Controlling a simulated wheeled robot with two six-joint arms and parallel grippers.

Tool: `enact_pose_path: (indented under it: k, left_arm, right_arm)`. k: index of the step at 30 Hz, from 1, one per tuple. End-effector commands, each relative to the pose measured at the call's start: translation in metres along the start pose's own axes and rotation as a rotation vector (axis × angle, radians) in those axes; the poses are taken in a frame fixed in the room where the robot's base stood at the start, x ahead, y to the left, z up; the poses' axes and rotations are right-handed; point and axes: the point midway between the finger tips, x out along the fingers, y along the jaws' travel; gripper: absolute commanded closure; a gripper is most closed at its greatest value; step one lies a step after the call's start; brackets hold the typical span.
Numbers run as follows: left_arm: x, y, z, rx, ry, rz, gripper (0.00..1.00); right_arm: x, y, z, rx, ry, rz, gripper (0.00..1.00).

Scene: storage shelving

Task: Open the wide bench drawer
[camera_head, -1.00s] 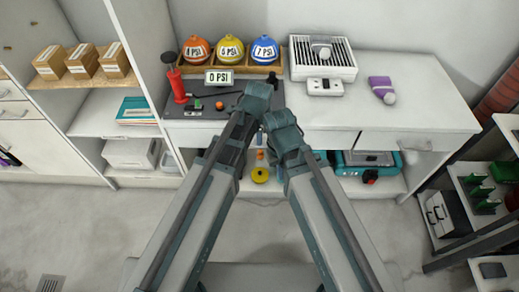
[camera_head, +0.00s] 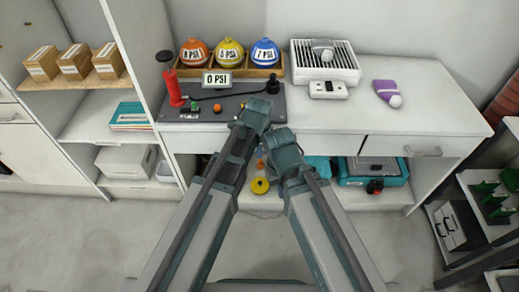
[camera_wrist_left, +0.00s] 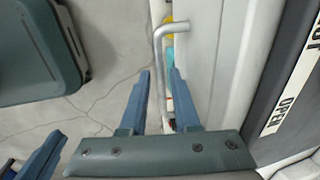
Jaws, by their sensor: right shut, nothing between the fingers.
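The bench's wide drawer has a white front (camera_head: 340,144) below the bench top, left of a narrower drawer. It looks flush with the bench; my arms cover its middle. My left gripper (camera_head: 258,112) is at the drawer's front, its fingertips hidden in the head view. In the left wrist view the gripper (camera_wrist_left: 164,100) is open, with its blue fingers on either side of a grey bar handle (camera_wrist_left: 161,62); I cannot tell whether they touch it. My right gripper (camera_head: 284,148) is lower and just right of the left one. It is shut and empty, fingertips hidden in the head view.
The narrower drawer (camera_head: 425,149) has its own handle at right. On the bench top stand a PSI display (camera_head: 217,82), coloured balls in a wooden rack, a white grilled device (camera_head: 325,60) and a purple item (camera_head: 387,92). A dark rack (camera_head: 470,215) stands at right.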

Motion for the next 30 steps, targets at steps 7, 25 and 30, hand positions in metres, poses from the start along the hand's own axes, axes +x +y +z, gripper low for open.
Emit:
enact_pose_path:
  k: [7,25,30]
  left_arm:
    - [0.0,0.0001,0.0,0.0,0.0,0.0,1.0]
    - [0.0001,0.0002,-0.0001,0.0,0.0,0.0,1.0]
    - [0.0001,0.0002,-0.0001,0.0,0.0,0.0,1.0]
  right_arm:
    - [0.0,0.0,0.0,0.0,0.0,0.0,1.0]
    - [0.0001,0.0,0.0,0.0,0.0,0.0,1.0]
    - [0.0001,0.0,0.0,0.0,0.0,0.0,1.0]
